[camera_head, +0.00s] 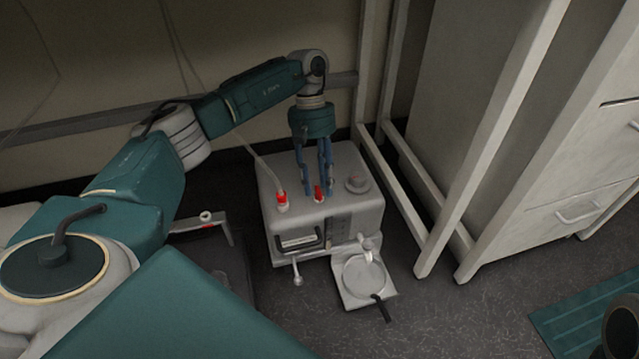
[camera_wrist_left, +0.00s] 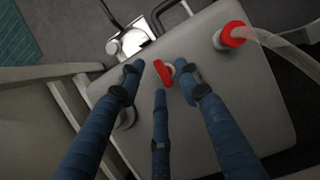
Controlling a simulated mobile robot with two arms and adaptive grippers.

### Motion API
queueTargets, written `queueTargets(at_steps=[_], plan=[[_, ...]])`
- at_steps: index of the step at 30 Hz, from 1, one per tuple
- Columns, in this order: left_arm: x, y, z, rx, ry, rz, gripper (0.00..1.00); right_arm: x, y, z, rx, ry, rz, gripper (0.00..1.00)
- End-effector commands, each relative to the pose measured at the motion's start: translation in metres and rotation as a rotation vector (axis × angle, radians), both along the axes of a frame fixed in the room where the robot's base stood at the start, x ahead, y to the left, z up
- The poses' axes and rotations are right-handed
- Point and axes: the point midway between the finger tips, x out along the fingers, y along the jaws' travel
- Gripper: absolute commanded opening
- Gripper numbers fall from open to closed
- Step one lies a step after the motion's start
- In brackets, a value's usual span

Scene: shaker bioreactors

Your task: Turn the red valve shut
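The red valve (camera_head: 319,192) is a small red handle on top of a grey box-shaped unit (camera_head: 350,214). In the left wrist view the handle (camera_wrist_left: 162,73) is a short red bar on a pale round base, set slightly aslant. My left gripper (camera_head: 318,187) points straight down over it with three blue fingers. In the left wrist view its fingertips (camera_wrist_left: 160,78) are spread around the handle, with gaps showing between them and the red bar. My right gripper is not in view.
A red fitting with a clear hose (camera_head: 282,198) stands left of the valve; a round knob (camera_head: 357,184) sits to its right. A white plate with a round pan (camera_head: 364,278) lies in front. White frame posts (camera_head: 490,140) and a drawer cabinet (camera_head: 570,170) stand at the right.

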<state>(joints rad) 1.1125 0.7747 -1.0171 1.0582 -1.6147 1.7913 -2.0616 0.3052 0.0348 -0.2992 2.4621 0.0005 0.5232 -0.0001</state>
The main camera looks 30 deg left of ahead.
Motion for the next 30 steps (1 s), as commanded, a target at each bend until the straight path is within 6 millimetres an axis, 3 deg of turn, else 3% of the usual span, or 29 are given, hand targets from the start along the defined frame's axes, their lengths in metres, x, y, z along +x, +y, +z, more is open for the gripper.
queueTargets(at_steps=[15,21,30], plan=[[0.026,0.028,0.091,0.000,-0.003,0.002,0.34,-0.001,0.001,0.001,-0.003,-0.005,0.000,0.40],[0.028,0.033,0.103,0.001,0.000,0.001,0.34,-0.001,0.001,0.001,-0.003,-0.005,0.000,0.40],[0.028,0.033,0.104,0.000,0.000,0.000,0.34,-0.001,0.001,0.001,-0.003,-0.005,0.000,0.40]])
